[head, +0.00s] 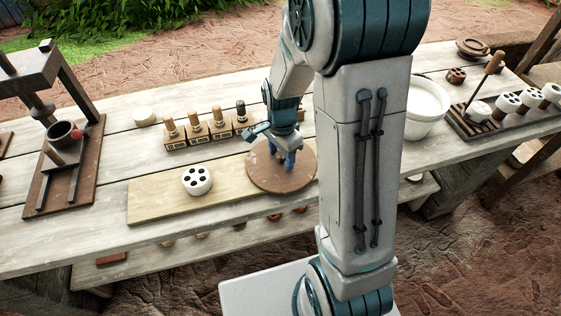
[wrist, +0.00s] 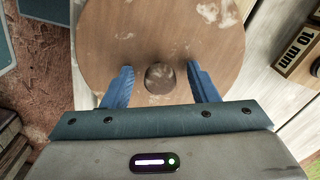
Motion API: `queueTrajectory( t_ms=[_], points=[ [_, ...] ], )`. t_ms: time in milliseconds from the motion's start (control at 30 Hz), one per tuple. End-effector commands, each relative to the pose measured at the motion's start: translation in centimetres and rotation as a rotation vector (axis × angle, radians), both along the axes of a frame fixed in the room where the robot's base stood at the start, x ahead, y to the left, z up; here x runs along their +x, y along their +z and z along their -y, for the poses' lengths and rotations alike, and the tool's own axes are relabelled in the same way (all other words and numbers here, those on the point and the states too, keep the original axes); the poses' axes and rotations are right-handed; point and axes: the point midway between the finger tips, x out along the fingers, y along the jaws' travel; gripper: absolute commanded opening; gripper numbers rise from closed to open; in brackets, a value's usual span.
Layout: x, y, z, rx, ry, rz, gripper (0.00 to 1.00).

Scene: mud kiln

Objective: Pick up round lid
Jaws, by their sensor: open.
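The round lid (head: 270,178) is a flat brown wooden disc with pale smudges. It lies at the right end of a light board on the table, partly covered by my arm. In the wrist view the lid (wrist: 120,40) fills the upper middle, with a round dark knob (wrist: 160,77) on it. My gripper (head: 284,162) is over the lid, pointing down. In the wrist view my gripper (wrist: 160,85) is open, with one blue finger on each side of the knob and a gap on both sides.
A white piece with dark holes (head: 197,180) sits on the light board (head: 150,205). Several stamps in labelled blocks (head: 200,133) stand behind. A white bucket (head: 425,105) is at right; a wooden stand (head: 60,165) is at left.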

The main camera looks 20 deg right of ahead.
Motion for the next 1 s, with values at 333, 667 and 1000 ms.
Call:
queueTrajectory(
  t_ms=[333, 667, 1000],
  points=[
    [0.0, -0.3, 0.0, 0.0, 0.0, 0.002, 0.31],
    [0.1, -0.2, 0.0, 0.0, 0.0, 0.002, 0.1],
    [0.1, 1.7, 0.0, 0.0, 0.0, 0.005, 0.1]
  ],
)
